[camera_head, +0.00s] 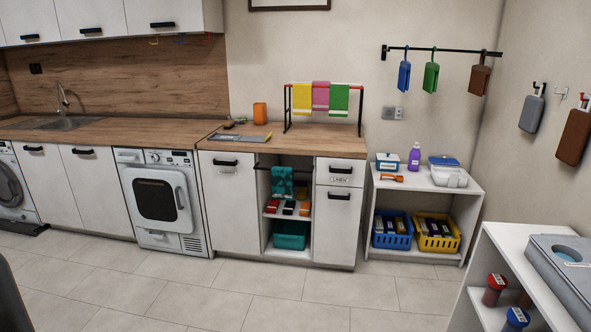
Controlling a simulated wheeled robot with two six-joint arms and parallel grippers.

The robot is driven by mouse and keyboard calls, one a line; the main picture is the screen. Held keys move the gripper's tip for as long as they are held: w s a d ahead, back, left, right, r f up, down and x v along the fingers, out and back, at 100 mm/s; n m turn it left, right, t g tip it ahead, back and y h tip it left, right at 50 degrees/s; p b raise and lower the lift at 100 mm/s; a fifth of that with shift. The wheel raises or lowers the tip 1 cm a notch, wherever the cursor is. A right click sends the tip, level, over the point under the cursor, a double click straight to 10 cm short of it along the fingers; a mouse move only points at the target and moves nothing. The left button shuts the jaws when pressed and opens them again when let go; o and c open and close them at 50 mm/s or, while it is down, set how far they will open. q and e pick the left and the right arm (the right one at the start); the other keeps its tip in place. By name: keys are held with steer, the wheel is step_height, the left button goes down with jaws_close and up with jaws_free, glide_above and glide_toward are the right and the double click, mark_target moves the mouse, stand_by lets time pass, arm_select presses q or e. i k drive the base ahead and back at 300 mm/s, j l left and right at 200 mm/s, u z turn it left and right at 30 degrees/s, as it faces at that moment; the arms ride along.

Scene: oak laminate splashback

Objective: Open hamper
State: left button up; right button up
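No piece is clearly marked as the hamper, so I cannot tell which front it is. A white cabinet front with a black handle (228,205) is shut, left of the open shelves under the wooden counter. Right of the shelves are a shut small drawer with a label (340,172) and a shut door (338,228) with a black handle below it. The label is too small to read surely. Neither of my grippers is in view.
A dryer (165,203) stands left of the cabinet. A low white shelf with a blue basket (392,230) and a yellow basket (436,233) stands to the right. Another white shelf unit (500,240) is at the near right. The tiled floor (250,298) in front is clear.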

mark_target(228, 179)
steer(key=i, duration=2.95)
